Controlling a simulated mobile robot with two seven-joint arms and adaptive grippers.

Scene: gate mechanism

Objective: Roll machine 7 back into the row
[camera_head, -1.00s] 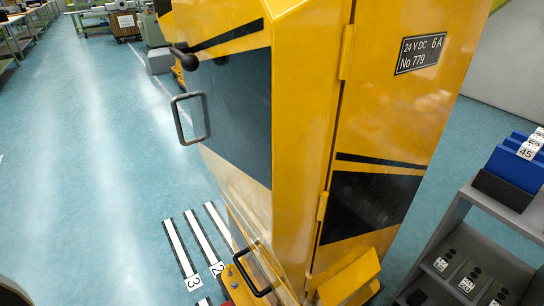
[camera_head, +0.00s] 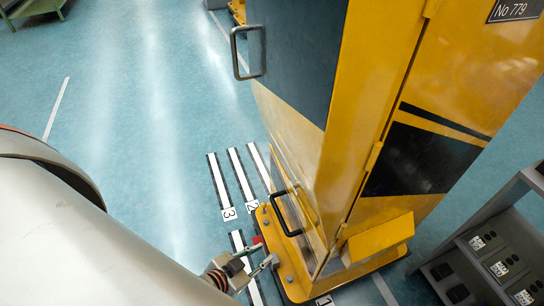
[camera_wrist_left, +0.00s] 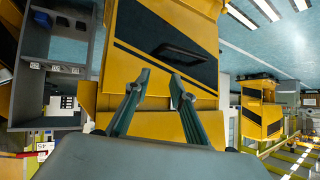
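A tall yellow machine cabinet (camera_head: 355,130) with dark panels stands in the head view on a wheel-less-looking yellow base (camera_head: 300,285); its wheels, if any, are hidden. My left gripper (camera_head: 263,254) is beside the base's left edge, below and left of the lower handle. Its fingers are apart and empty. In the left wrist view, a black handle (camera_wrist_left: 180,55) lies beyond the open fingers (camera_wrist_left: 160,80). My right gripper is not in view.
White floor strips numbered 3 (camera_head: 229,213) and 2 (camera_head: 253,206) lie left of the base. A grey shelf (camera_head: 490,250) with dark boxes stands close on the right. The blue floor (camera_head: 130,90) at left is open. A red part (camera_head: 257,240) sits at the base's edge.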

